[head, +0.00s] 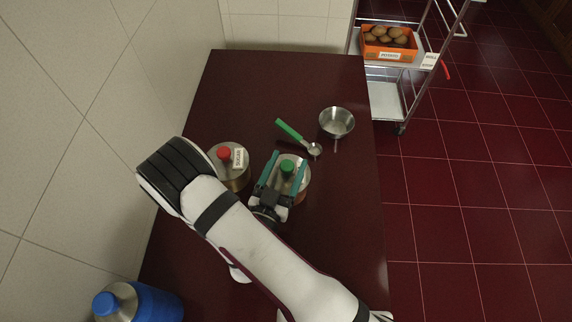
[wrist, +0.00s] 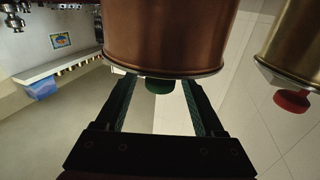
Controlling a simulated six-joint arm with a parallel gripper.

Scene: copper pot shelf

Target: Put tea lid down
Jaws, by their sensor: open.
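The tea lid, a silvery disc with a green knob (head: 288,167), sits on top of a copper pot on the dark red table. In the wrist view the copper pot (wrist: 170,35) fills the top, with the green knob (wrist: 159,86) at its lidded end. I see no clear gap between lid and pot. My gripper (head: 283,168) is open, with one teal finger on each side of the knob. In the wrist view the fingers (wrist: 158,90) stand apart, with visible space beside the knob. The lid's far edge is partly hidden by the fingers.
A brass pot with a red-knobbed, labelled lid (head: 225,155) stands close on the left. A green-handled scoop (head: 290,130) and a small metal bowl-like strainer (head: 337,122) lie behind. A blue container (head: 155,303) is at front left. The table's far end (head: 285,75) is clear.

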